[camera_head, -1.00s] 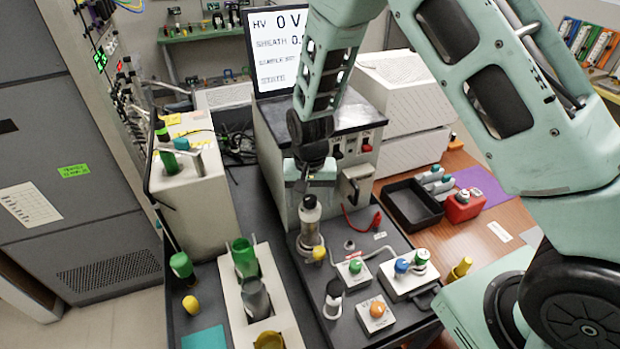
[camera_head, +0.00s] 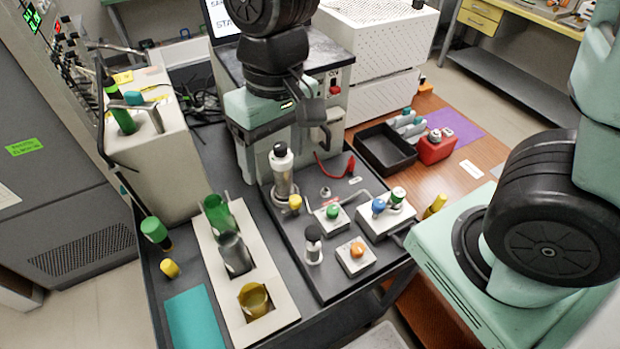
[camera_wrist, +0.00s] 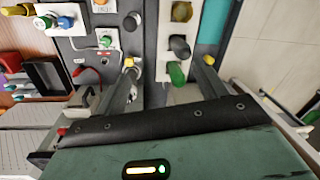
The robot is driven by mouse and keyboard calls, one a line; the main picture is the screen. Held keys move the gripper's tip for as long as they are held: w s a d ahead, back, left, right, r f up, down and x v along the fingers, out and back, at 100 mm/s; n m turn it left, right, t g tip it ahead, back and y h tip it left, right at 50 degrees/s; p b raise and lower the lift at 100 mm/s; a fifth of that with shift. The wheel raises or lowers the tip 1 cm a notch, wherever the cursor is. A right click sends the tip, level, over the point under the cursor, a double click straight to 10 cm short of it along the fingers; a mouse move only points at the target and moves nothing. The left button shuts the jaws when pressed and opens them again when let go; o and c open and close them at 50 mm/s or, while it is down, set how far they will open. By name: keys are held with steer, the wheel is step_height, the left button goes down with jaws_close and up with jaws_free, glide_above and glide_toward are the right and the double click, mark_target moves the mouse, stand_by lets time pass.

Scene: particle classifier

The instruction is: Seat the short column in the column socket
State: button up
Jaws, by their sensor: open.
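My gripper (camera_head: 280,132) is beside the grey instrument, close above and behind the silver cylinder. In the wrist view its fingers (camera_wrist: 167,75) are wide apart with nothing clasped. The left finger there hides part of the board.
A cream rack (camera_head: 262,315) holds green, grey and yellow vessels. A black tray (camera_head: 383,158) and red box (camera_head: 436,149) lie right. A teal mat (camera_head: 196,318) is bare.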

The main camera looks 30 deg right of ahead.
steer(key=s+d+n, duration=0.1)
steer(key=s+n, duration=0.3)
steer(key=s, duration=0.6)
steer(key=shift+r+n+h, duration=0.3)
steer(key=shift+r, duration=0.15)
